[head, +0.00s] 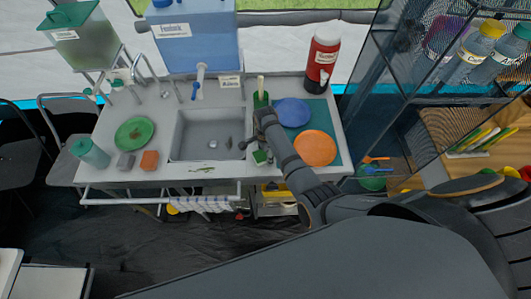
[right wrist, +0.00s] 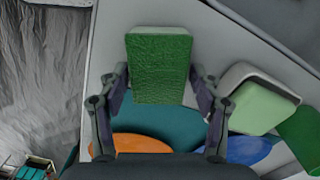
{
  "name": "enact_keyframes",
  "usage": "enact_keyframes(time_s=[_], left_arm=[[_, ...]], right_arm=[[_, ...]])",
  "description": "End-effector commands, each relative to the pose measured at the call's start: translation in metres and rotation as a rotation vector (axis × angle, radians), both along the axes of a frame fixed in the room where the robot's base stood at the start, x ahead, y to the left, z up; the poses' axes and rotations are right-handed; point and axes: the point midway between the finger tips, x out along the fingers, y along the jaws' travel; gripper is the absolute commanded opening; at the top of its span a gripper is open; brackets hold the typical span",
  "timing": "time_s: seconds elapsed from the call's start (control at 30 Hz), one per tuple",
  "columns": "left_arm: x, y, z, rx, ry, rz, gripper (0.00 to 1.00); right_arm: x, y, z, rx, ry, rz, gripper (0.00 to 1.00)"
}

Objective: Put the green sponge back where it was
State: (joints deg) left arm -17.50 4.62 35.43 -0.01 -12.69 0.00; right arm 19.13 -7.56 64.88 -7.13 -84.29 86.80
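The green sponge (right wrist: 158,65) is a block between the fingertips of my right gripper (right wrist: 159,84) in the right wrist view. Both finger pads lie against its sides. In the head view the sponge (head: 260,157) shows small at the counter's front, between sink and orange plate; I cannot tell whether it touches the counter. My right arm reaches over the mat to it and hides part of that area. My left gripper is not in view.
The counter (head: 105,165) holds a sink (head: 207,136), a blue plate (head: 292,112) and an orange plate (head: 314,148) on a teal mat, a green holder (head: 261,99) with a brush, a green plate (head: 134,133), an orange block (head: 149,160) and a red jug (head: 320,62).

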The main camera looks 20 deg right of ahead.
Motion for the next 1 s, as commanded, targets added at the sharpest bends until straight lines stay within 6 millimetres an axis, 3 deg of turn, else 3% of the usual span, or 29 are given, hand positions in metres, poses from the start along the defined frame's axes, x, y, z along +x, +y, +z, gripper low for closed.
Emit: enact_keyframes(time_s=[0.4, 0.8, 1.0], left_arm=[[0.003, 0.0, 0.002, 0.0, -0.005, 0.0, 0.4], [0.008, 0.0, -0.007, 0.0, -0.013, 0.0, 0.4], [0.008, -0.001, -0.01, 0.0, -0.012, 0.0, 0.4]], right_arm=[[0.001, 0.0, 0.009, 0.0, -0.002, 0.0, 0.73], [0.001, 0.0, 0.097, 0.001, -0.004, 0.0, 0.73], [0.001, 0.0, 0.121, 0.001, -0.001, 0.001, 0.73]])
